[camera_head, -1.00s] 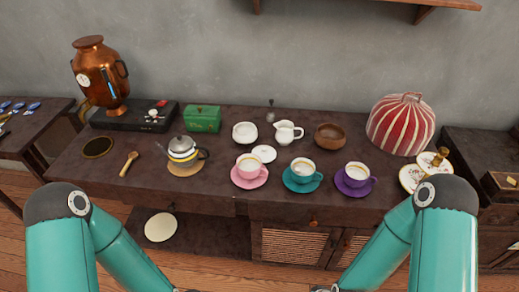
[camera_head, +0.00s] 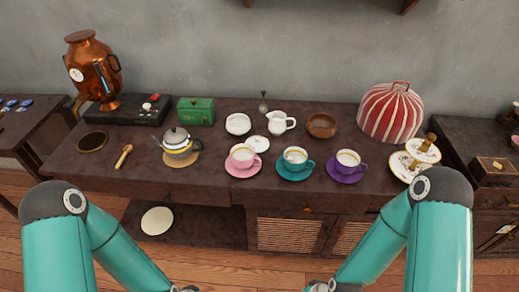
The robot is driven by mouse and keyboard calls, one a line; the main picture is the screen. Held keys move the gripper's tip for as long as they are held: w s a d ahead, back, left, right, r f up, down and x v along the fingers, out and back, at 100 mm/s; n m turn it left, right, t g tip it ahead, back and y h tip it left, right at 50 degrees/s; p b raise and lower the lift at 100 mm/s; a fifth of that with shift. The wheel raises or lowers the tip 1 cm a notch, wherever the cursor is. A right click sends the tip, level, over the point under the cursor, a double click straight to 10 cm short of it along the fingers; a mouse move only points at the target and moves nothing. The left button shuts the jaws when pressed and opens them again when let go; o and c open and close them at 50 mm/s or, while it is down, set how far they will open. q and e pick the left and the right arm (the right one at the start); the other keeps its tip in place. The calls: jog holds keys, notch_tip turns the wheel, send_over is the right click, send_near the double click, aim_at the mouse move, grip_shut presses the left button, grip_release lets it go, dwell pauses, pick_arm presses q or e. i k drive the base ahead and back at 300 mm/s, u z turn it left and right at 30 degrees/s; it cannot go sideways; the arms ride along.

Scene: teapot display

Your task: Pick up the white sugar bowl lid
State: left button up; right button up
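The white sugar bowl lid (camera_head: 258,143) is a small pale disc lying on the dark table, with a small raised middle. It is just behind the pink cup (camera_head: 243,157) and in front of the white bowl (camera_head: 238,124), which looks open at the top. The white milk jug (camera_head: 280,122) stands behind it to the right. Both my teal arms reach down and inward to the bottom edge of the picture, far short of the lid. Only dark joint parts show at their ends; the fingers of both grippers are out of the picture.
A teal cup (camera_head: 295,160) and a purple cup (camera_head: 346,162) stand right of the pink one. A teapot (camera_head: 177,143) is on the left. Behind are a green box (camera_head: 196,111), a wooden bowl (camera_head: 321,125) and a striped cosy (camera_head: 390,114). The table's front strip is bare.

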aim_at(261, 144)
jog(key=k, duration=1.1)
jog(key=u, duration=0.2)
jog(key=i, duration=0.35)
jog(key=u, duration=0.75)
jog(key=i, duration=1.45)
jog(key=z, duration=0.75)
